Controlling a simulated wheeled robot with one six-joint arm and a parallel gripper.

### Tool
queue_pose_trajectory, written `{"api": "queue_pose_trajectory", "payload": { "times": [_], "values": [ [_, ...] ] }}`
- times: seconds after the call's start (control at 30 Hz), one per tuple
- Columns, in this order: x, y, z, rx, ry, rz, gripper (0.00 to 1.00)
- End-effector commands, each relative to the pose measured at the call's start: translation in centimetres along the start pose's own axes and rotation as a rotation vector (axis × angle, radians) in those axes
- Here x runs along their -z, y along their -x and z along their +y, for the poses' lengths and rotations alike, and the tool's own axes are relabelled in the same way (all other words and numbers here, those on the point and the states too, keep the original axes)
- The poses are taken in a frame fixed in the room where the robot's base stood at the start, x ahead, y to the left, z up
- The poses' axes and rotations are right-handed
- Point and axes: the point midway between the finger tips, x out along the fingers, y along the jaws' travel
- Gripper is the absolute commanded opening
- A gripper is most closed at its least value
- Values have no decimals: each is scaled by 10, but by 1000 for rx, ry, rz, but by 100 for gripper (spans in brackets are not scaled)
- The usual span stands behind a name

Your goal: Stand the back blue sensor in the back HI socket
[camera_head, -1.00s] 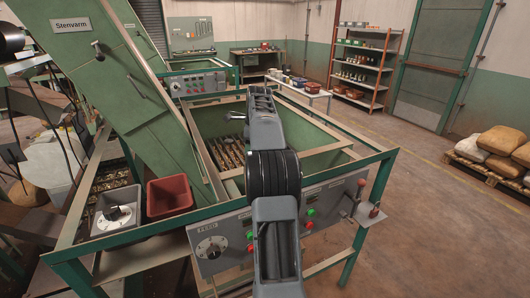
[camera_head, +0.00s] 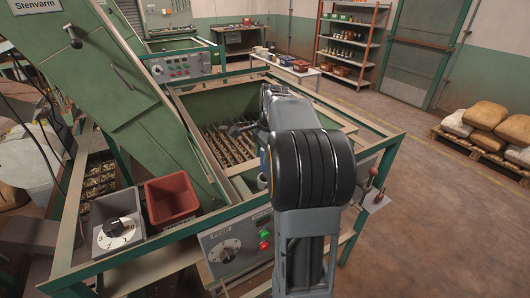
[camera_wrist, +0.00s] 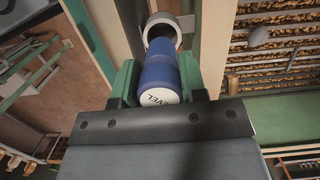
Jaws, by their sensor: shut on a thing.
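My gripper (camera_wrist: 160,76) is shut on the blue sensor (camera_wrist: 159,72), with one green finger on each side of it. The sensor's white end, with partly readable lettering, faces the wrist camera. A round socket with a pale rim (camera_wrist: 163,19) and dark opening shows just beyond the sensor's far end. The opening is still partly visible, and I cannot tell whether the sensor touches the rim. No HI label is readable. In the head view my arm hides most of the gripper, and only a small blue patch (camera_head: 263,160) shows beside it.
The green hopper (camera_head: 205,104) with its slatted grate (camera_head: 232,150) lies beyond and left of my arm. A red bin (camera_head: 171,199) and a grey box with a dial (camera_head: 117,228) stand at left. A lever (camera_head: 377,196) sticks up on the right corner.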

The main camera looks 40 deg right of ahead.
Motion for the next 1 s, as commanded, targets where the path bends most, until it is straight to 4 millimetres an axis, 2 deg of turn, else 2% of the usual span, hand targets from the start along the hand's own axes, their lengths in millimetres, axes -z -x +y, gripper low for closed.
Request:
{"api": "queue_pose_trajectory", "payload": {
  "times": [0.6,1.0],
  "values": [
    [7,-50,0,1,1,0,13],
    [8,-55,0,1,0,0,13]
  ]
}}
